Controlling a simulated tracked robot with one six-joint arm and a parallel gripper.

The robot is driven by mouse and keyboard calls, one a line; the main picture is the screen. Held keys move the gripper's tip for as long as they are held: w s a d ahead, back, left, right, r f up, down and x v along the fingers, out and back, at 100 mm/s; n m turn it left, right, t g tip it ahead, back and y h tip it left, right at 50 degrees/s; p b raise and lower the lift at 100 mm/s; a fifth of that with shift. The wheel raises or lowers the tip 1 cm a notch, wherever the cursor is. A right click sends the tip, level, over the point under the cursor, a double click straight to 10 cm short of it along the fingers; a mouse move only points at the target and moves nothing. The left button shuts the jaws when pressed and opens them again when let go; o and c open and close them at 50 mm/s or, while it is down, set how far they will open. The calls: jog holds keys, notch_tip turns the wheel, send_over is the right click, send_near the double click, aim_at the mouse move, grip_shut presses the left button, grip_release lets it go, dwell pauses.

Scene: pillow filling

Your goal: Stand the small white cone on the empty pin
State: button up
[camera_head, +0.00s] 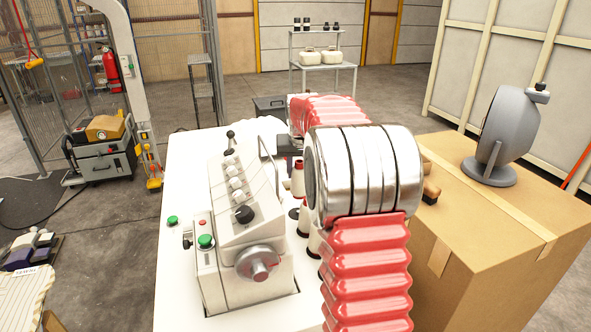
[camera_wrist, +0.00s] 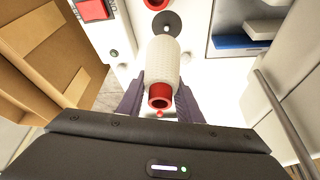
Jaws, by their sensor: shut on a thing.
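My gripper (camera_wrist: 161,92) is shut on the small white cone (camera_wrist: 164,62), with one dark finger on each side of it in the wrist view. The cone's red hollow top faces the camera and its white body points away, toward the table. A dark round base (camera_wrist: 168,25) with a small light centre shows just beyond the cone; its pin is hard to make out. In the head view the cone (camera_head: 298,184) appears roughly upright below my dark gripper (camera_head: 290,150). Whether its foot touches anything cannot be told.
The white machine table (camera_head: 188,205) carries a control unit with a lever and a green button (camera_head: 205,241). Other white cones (camera_head: 314,241) stand partly hidden behind my arm. A cardboard box (camera_head: 480,270) with a grey round device (camera_head: 507,130) stands at right.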

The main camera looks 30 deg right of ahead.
aim_at(298, 161)
jog(key=shift+a, duration=0.15)
jog(key=shift+f, duration=2.2)
jog(key=shift+f, duration=1.2)
dwell(0.8)
jog(key=o, duration=1.2)
jog(key=shift+r, duration=5)
